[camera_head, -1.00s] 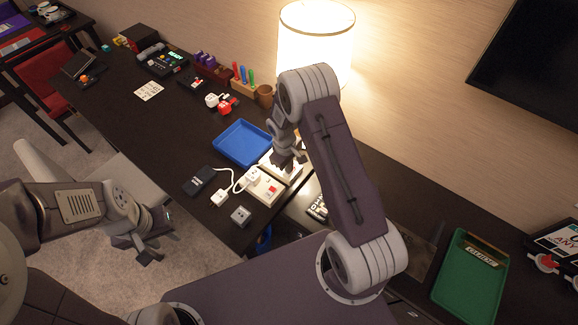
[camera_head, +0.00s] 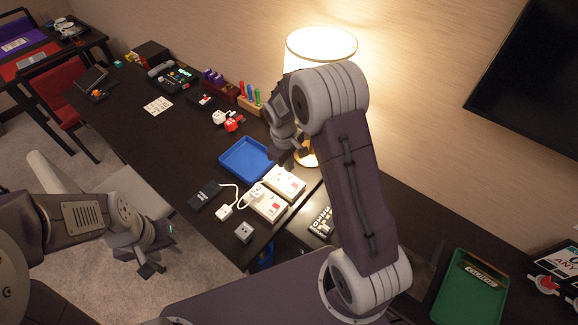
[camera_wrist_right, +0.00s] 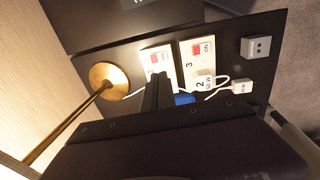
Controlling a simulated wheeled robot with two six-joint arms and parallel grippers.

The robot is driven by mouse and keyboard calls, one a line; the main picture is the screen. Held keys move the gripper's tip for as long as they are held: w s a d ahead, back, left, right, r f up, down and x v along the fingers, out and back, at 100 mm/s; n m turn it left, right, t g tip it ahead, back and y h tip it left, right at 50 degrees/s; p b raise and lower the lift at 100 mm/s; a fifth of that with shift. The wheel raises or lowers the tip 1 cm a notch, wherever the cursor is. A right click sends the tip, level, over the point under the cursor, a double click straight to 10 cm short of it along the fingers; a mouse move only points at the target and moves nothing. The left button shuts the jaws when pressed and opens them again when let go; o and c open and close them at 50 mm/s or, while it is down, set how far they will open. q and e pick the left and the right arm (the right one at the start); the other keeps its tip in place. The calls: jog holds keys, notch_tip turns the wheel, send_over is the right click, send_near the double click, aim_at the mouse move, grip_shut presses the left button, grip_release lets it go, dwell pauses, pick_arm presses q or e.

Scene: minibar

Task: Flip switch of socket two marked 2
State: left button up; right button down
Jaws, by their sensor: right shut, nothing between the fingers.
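Two white socket strips lie side by side near the end of the dark table: the rear strip (camera_head: 286,180) and the front strip (camera_head: 268,209). In the right wrist view, the rear strip (camera_wrist_right: 148,54) has a red switch (camera_wrist_right: 155,58). The front strip (camera_wrist_right: 185,50) has a red switch (camera_wrist_right: 197,49) marked ON and a 3 beside it. A white plug (camera_wrist_right: 205,80) marked 2 sits on the front strip. My right gripper (camera_head: 303,155) is shut and empty above and behind the rear strip; its fingers (camera_wrist_right: 158,90) cover part of it. My left gripper (camera_head: 152,262) is open and empty, off the table.
A blue tray (camera_head: 245,156) lies just left of the strips. A lamp (camera_head: 320,50) stands behind my right arm. A grey cube adapter (camera_head: 244,232) and a black power bank (camera_head: 204,196) with a white cable are in front. A green tray (camera_head: 470,285) is at right.

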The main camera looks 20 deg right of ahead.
aim_at(296, 186)
jog(key=b, duration=0.2)
jog(key=d+b, duration=0.1)
jog(key=b, duration=0.1)
jog(key=shift+w+d+b, duration=0.2)
jog(key=shift+d+b, duration=0.1)
jog(key=shift+b, duration=0.05)
jog(key=shift+f, duration=0.1)
jog(key=f, duration=0.4)
jog(key=d+f, duration=0.1)
jog(key=f, duration=0.4)
jog(key=w+f, duration=0.1)
jog(key=f, duration=0.3)
jog(key=shift+d+f, duration=0.25)
jog(key=shift+f, duration=0.1)
jog(key=shift+s, duration=0.1)
